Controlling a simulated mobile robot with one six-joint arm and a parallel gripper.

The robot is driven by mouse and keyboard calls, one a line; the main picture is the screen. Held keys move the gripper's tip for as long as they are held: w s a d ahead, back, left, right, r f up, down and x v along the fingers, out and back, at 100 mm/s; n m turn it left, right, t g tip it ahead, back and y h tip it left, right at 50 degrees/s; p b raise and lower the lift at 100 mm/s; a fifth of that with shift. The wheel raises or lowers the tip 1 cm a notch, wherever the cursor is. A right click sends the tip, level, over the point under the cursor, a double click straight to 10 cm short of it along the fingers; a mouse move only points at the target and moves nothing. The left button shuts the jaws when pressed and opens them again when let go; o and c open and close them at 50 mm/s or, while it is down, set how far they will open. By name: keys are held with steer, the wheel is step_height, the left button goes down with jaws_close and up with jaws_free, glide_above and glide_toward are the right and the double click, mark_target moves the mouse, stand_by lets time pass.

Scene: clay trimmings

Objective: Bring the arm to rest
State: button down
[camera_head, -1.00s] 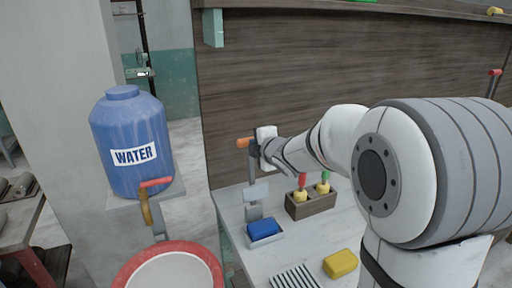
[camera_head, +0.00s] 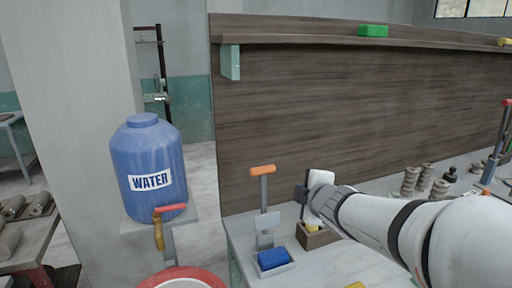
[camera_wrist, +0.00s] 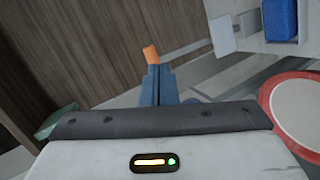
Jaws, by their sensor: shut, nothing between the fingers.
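My arm reaches in from the lower right in the head view and ends in my gripper (camera_head: 301,194), over the white bench. In the wrist view the fingers of my gripper (camera_wrist: 158,88) are together with nothing held.
A blue block (camera_head: 273,259) lies in a small tray. A wooden holder (camera_head: 316,239) stands below my gripper, partly hidden. Left are a blue water barrel (camera_head: 148,165) and a red-rimmed basin (camera_head: 190,272). Clay pieces (camera_head: 411,180) stand farther right. A wooden panel (camera_head: 360,110) rises behind.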

steer(key=s+f+m+g, duration=0.3)
steer(key=s+m, duration=0.2)
steer(key=s, duration=0.2)
steer(key=s+f+m+g+h, duration=0.1)
steer(key=s+f+m+g, duration=0.3)
steer(key=s+m, duration=0.2)
steer(key=s+d+f+m+g, duration=0.1)
steer(key=s+f+m+g, duration=0.2)
steer(key=s+m, duration=0.3)
steer(key=s, duration=0.3)
steer(key=shift+f+h, duration=0.2)
steer(key=shift+h, duration=0.1)
